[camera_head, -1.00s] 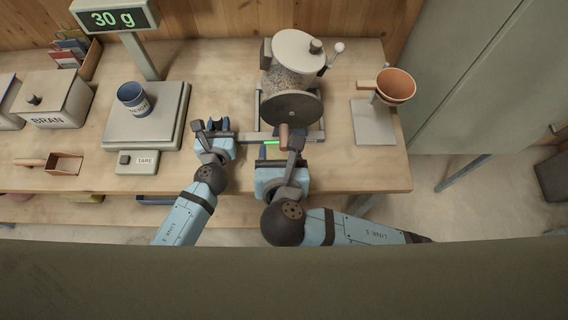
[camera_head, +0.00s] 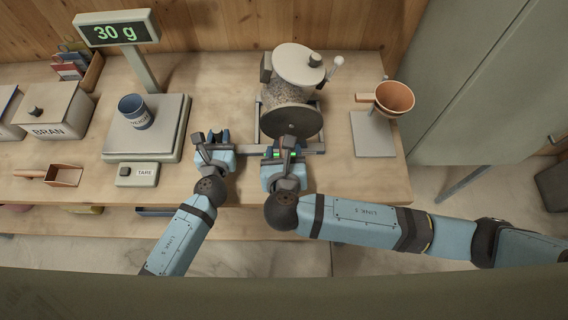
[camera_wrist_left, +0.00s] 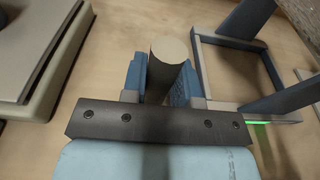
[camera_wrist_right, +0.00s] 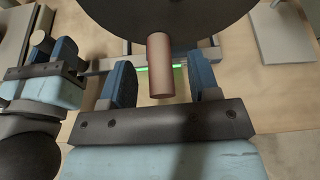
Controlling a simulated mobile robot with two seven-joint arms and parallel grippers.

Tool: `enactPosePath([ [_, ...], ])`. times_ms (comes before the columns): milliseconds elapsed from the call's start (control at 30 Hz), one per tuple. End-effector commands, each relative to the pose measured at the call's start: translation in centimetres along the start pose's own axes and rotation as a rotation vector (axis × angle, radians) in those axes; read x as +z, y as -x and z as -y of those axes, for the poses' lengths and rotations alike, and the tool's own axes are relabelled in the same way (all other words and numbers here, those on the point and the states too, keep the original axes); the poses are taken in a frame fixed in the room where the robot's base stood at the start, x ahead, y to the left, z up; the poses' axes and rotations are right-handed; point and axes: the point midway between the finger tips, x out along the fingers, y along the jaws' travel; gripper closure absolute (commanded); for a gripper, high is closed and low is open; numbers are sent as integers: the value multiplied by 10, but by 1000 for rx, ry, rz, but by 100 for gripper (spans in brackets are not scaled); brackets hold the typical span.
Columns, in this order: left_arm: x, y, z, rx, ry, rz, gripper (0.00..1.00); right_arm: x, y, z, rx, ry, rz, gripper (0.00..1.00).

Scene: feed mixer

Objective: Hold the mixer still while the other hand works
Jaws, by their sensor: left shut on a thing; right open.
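The mixer is a pale drum (camera_head: 291,86) with a dark round crank disc (camera_head: 291,121) at its front, on a grey frame. The disc's brown crank handle (camera_wrist_right: 160,66) shows in the right wrist view. My right gripper (camera_head: 281,150) is open, its fingers on either side of the handle with gaps. My left gripper (camera_head: 219,138) is shut on a grey round post (camera_wrist_left: 169,62) at the left end of the frame's front bar. In the left wrist view the post stands between its blue fingers. A green light (camera_wrist_right: 140,69) glows on the bar.
A scale (camera_head: 147,141) with a blue cup (camera_head: 135,111) stands left of the mixer. A copper funnel (camera_head: 394,97) on a stand is to the right. A bran box (camera_head: 53,115) and a scoop (camera_head: 62,175) lie far left. The table's front edge is close below my grippers.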

Motion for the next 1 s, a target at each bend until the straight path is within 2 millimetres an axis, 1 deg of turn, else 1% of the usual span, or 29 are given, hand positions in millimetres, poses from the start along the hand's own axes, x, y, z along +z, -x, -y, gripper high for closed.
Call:
enactPosePath([
  [133, 0, 0, 0, -1, 0, 0, 100, 0, -7, 0, 1, -1, 0, 44],
  [400, 0, 0, 0, 0, 0, 0, 100, 0, -8, 0, 1, -1, 0, 44],
  [567, 0, 0, 0, 0, 0, 0, 100, 0, -8, 0, 1, -1, 0, 81],
  [600, 0, 0, 0, 0, 0, 0, 100, 0, -8, 0, 1, -1, 0, 90],
  [633, 0, 0, 0, 0, 0, 0, 100, 0, -8, 0, 1, -1, 0, 96],
  [767, 0, 0, 0, 0, 0, 0, 100, 1, -8, -1, 2, -1, 0, 96],
  [1000, 0, 0, 0, 0, 0, 0, 100, 16, -1, -23, 4, -4, 1, 96],
])
